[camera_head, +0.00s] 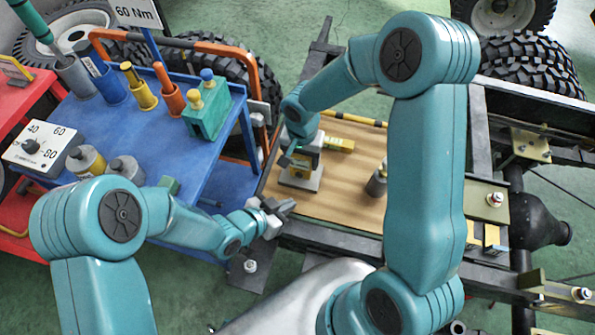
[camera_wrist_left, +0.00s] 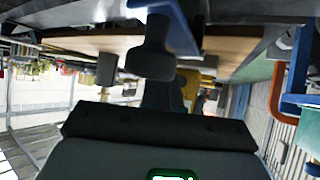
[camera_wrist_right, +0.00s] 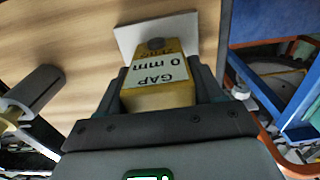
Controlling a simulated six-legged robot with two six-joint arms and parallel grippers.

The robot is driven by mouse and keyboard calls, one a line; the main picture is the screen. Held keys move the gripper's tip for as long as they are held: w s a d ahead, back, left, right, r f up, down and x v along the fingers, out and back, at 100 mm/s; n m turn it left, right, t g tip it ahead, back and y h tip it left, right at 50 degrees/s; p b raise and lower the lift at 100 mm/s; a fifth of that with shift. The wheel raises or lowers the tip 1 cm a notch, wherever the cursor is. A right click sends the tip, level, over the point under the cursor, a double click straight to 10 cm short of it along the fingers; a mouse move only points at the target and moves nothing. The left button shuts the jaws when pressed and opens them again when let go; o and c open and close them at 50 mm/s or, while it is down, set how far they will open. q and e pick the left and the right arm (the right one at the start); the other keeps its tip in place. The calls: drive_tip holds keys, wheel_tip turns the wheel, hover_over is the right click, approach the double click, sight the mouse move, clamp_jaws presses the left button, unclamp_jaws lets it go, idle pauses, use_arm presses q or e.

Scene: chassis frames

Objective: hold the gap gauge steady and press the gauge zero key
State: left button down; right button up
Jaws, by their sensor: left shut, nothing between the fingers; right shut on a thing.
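The gap gauge (camera_wrist_right: 158,96) is a yellow block labelled "GAP 0 mm", with a dark round zero key (camera_wrist_right: 155,44) at its far end, beside a "ZERO" marking. My right gripper (camera_wrist_right: 161,85) is shut on the gauge, one finger on each side. In the head view the gauge (camera_head: 299,168) is at the left of the wooden board, partly hidden by my right gripper (camera_head: 294,157). My left gripper (camera_head: 280,208) is shut and empty, near the board's front left edge, apart from the gauge. The zero key cannot be made out in the head view.
The wooden board (camera_head: 325,205) has clear room at its front. A grey cylinder (camera_head: 377,184) stands on its right part. A yellow piece (camera_head: 338,144) lies behind the gauge. The blue cart (camera_head: 150,128), with coloured tools and bottles, stands to the left.

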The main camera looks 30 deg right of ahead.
drive_tip(key=o, duration=1.2)
drive_tip(key=shift+o, duration=0.2)
